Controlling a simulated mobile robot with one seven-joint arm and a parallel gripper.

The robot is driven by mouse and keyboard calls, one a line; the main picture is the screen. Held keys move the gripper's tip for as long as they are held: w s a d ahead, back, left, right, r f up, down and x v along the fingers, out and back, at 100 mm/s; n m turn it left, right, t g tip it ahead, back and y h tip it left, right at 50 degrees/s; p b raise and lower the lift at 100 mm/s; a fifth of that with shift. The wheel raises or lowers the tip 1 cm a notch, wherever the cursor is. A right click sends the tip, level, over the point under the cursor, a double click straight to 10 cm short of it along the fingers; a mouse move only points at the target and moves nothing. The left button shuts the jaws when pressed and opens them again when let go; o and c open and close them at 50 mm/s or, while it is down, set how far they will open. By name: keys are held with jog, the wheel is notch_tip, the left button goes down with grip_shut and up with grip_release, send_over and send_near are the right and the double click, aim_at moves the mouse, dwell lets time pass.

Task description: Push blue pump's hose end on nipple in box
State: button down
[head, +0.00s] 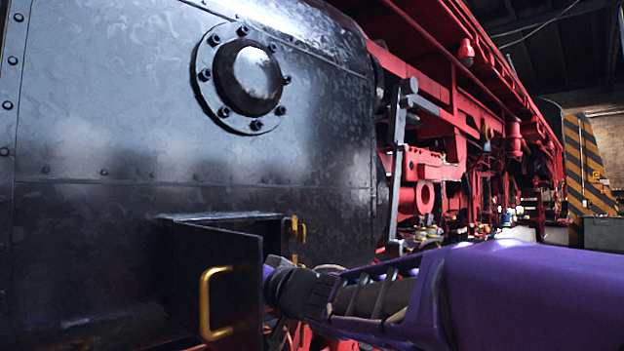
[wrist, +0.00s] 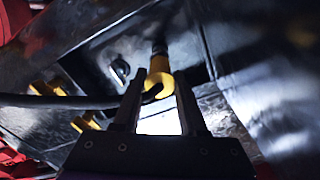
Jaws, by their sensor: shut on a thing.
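In the wrist view my gripper (wrist: 160,82) is shut on the yellow hose end (wrist: 160,67), which sits between the two fingertips. A black hose (wrist: 70,101) runs from it to the left. A dark stub, seemingly the nipple (wrist: 158,46), lines up with the top of the yellow end. They look close or touching; I cannot tell whether the end is pushed on. In the head view the box (head: 225,217) is open on the black casing, and its door (head: 180,275) hides my gripper. The blue pump is not seen.
The door has a brass handle (head: 206,303) and stands open in front of the box. Brass latch parts (head: 298,230) are at the opening's right edge. Yellow fittings (wrist: 45,88) lie left of my fingers. Red frame parts (head: 425,165) are to the right.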

jog(key=shift+w+a, duration=0.15)
jog(key=shift+a, duration=0.15)
jog(key=shift+w+a+f+p, duration=0.15)
jog(key=shift+w+a+p, duration=0.25)
jog(key=shift+w+a, duration=0.25)
jog(key=shift+a, duration=0.05)
jog(key=shift+w+a, duration=0.1)
jog(key=shift+w+a+r, duration=0.15)
jog(key=shift+a+r, duration=0.05)
dwell(0.4)
jog(key=shift+c, duration=1.9)
grip_release()
jog(key=shift+f, duration=0.1)
